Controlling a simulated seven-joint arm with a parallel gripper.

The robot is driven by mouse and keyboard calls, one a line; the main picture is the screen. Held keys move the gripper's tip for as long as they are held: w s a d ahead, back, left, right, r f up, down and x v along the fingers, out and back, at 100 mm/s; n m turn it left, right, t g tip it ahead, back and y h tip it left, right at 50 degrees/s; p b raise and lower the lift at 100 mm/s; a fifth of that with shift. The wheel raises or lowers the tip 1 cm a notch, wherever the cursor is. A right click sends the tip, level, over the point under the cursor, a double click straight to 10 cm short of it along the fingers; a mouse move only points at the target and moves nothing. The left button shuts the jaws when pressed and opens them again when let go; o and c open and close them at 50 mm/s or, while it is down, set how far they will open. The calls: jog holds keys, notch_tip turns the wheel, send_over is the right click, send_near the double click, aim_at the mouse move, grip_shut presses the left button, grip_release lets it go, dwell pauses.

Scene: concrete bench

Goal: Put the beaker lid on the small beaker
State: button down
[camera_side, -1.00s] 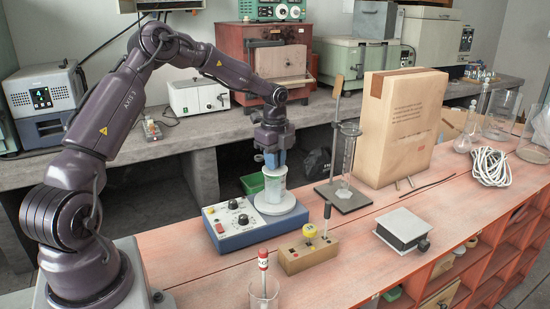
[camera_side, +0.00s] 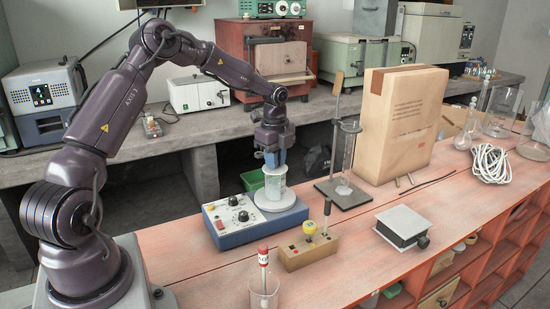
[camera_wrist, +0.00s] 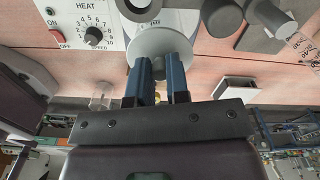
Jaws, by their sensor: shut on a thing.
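My gripper (camera_side: 272,163) points straight down just above the beaker's mouth. In the side view the lid is at about the height of the beaker's rim. I cannot tell if it touches the rim all round. The fingers hide the lid's grip, and the beaker is mostly hidden in the wrist view.
The blue hot plate (camera_side: 238,232) has knobs on its front. A stand (camera_side: 345,197) with a tall glass cylinder is to the right. A wooden block (camera_side: 306,251) with a yellow knob and a beaker (camera_side: 264,293) with a red-capped stick are in front. A brown package (camera_side: 402,125) stands behind.

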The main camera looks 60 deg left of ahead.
jog(key=c, duration=0.6)
grip_release()
jog(key=shift+r, duration=3.45)
